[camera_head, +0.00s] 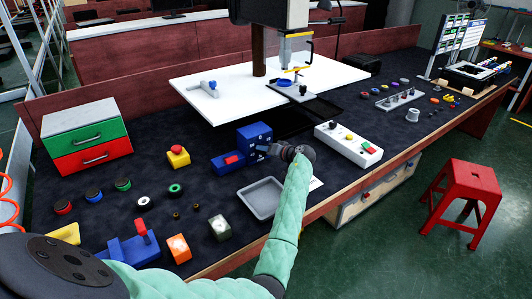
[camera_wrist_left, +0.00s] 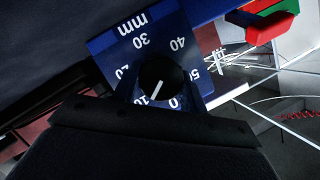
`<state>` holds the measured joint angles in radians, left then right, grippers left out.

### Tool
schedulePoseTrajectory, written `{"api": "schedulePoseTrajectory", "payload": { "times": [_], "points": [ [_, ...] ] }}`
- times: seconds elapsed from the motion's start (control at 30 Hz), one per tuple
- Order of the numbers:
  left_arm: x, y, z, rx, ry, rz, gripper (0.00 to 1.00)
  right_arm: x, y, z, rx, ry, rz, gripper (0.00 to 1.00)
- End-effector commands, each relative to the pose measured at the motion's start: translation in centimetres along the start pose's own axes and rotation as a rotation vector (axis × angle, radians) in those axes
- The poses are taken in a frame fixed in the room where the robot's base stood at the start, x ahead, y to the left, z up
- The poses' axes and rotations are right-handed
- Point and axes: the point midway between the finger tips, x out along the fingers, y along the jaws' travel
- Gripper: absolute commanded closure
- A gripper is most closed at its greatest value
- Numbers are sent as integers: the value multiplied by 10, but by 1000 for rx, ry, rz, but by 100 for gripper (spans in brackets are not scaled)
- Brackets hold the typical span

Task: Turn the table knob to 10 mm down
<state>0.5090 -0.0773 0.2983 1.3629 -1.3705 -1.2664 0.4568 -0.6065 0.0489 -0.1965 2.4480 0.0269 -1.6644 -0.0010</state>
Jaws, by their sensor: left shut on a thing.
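A blue box (camera_head: 255,132) with white markings stands on the dark mat, in the middle of the head view. My left gripper (camera_head: 270,149) reaches its front face and is shut on the black knob (camera_wrist_left: 160,76). In the left wrist view the knob has a white pointer line slanting down and slightly left. Around it the blue dial plate (camera_wrist_left: 150,36) carries white numbers and "mm", upside down in this view. 20, 30, 40 and 50 show; the lower labels are partly hidden by my gripper. My right gripper is not in view.
A low blue block with a red top (camera_head: 231,160) sits left of the box. A grey tray (camera_head: 244,203) lies in front, and a white panel with buttons (camera_head: 348,144) stands to the right. A white table (camera_head: 240,98) with a press is behind.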

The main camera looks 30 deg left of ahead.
Motion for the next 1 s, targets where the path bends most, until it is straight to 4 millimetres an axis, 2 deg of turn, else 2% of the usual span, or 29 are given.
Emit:
{"api": "schedulePoseTrajectory", "payload": {
  "times": [0.3,0.77,0.8,0.9,1.0],
  "points": [
    [0,1,0,82,0,-34,81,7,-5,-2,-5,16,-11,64],
    [0,1,0,92,1,-38,81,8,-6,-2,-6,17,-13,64],
    [0,1,0,92,1,-38,52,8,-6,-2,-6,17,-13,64],
    [0,1,0,92,1,-38,36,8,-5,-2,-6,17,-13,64],
    [0,1,0,92,1,-38,36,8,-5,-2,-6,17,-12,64]
  ]
}}
